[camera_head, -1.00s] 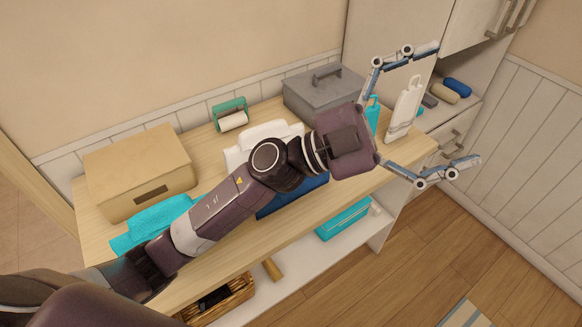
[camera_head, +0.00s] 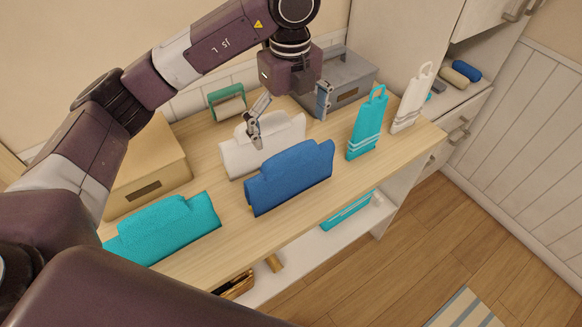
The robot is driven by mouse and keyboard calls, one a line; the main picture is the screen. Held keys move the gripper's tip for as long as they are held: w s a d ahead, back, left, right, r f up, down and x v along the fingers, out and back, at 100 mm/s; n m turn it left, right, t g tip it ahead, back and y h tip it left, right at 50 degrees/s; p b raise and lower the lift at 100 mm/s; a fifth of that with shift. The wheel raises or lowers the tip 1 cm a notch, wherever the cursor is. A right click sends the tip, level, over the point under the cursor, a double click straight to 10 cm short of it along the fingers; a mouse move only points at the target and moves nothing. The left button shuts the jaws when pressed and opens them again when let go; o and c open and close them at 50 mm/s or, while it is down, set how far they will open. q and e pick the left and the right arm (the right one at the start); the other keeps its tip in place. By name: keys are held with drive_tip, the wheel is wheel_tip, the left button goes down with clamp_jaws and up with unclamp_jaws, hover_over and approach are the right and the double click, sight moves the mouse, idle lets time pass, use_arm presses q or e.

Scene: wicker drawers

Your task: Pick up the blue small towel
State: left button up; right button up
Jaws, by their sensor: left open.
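A dark blue folded towel (camera_head: 290,178) stands near the front edge of the wooden counter (camera_head: 213,259), at its middle. A small blue rolled towel (camera_head: 467,70) lies on a shelf at the upper right. The frames do not show which one the task names. My left gripper (camera_head: 290,128) is open and empty, pointing down behind and above the dark blue folded towel, over the white folded towel (camera_head: 240,158). My right gripper is not in view.
A turquoise folded towel (camera_head: 165,228) and a tan box (camera_head: 150,180) stand at left. A grey lidded box (camera_head: 352,75) and green holder (camera_head: 227,103) are behind.

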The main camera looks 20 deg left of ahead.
sight(291, 149)
use_arm(q)
drive_tip(key=shift+s+f, duration=0.1)
drive_tip(key=shift+f, duration=0.8)
drive_tip(key=f+p, duration=0.2)
drive_tip(key=f, duration=0.1)
drive_tip(key=f+p, duration=0.1)
drive_tip(key=shift+w+f, duration=0.25)
drive_tip(key=shift+f, duration=0.45)
drive_tip(key=c, duration=1.3)
drive_tip(key=shift+c, duration=0.4)
drive_tip(key=shift+r, duration=0.15)
